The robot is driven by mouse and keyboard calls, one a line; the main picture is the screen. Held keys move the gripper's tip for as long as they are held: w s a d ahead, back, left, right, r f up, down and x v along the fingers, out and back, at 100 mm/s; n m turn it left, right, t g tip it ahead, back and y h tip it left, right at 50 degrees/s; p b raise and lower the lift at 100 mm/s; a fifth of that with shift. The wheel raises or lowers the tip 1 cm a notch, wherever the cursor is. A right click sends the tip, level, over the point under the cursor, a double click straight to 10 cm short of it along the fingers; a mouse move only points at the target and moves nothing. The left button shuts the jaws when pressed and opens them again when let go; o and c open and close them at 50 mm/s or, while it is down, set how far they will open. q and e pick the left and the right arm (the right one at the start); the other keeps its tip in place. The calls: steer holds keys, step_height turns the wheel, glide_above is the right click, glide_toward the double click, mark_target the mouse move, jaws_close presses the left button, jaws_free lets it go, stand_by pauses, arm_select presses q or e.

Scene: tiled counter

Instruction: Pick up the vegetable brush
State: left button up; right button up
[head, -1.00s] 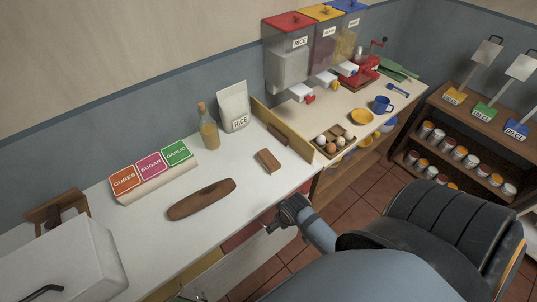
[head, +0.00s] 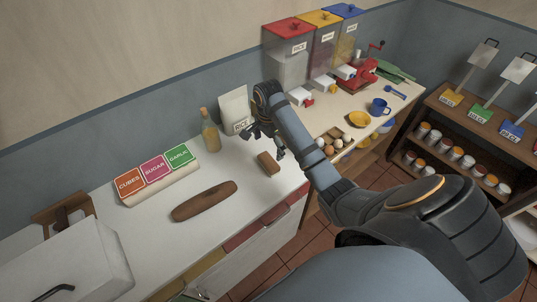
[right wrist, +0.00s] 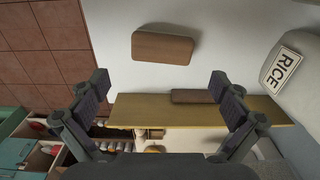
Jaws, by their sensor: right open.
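A small brown block with rounded ends, which looks like the vegetable brush (head: 268,163), lies flat on the white counter near its front edge. In the right wrist view it shows as a brown block (right wrist: 162,47) above the space between the fingers. Bristles cannot be made out. My right gripper (head: 265,143) hangs over the counter just behind the block, apart from it. In the right wrist view its fingers (right wrist: 160,84) are spread wide with nothing between them. My left gripper is not in view.
A RICE bag (head: 235,110) and an oil bottle (head: 210,130) stand behind. A long brown loaf-like thing (head: 203,201) lies left. Eggs (head: 330,146) sit in a tray to the right.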

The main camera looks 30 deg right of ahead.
steer(key=r+m, duration=0.1)
steer(key=b, duration=0.5)
glide_above(269, 161)
steer(key=f, duration=0.5)
steer(key=shift+w, duration=0.2)
steer(key=shift+f+b, duration=0.25)
steer(key=shift+b, duration=0.05)
steer(key=shift+r, duration=0.15)
step_height(269, 161, down, 5)
steer(key=b, duration=0.4)
steer(key=shift+s, duration=0.1)
steer(key=shift+c, duration=0.4)
steer(key=c, duration=0.7)
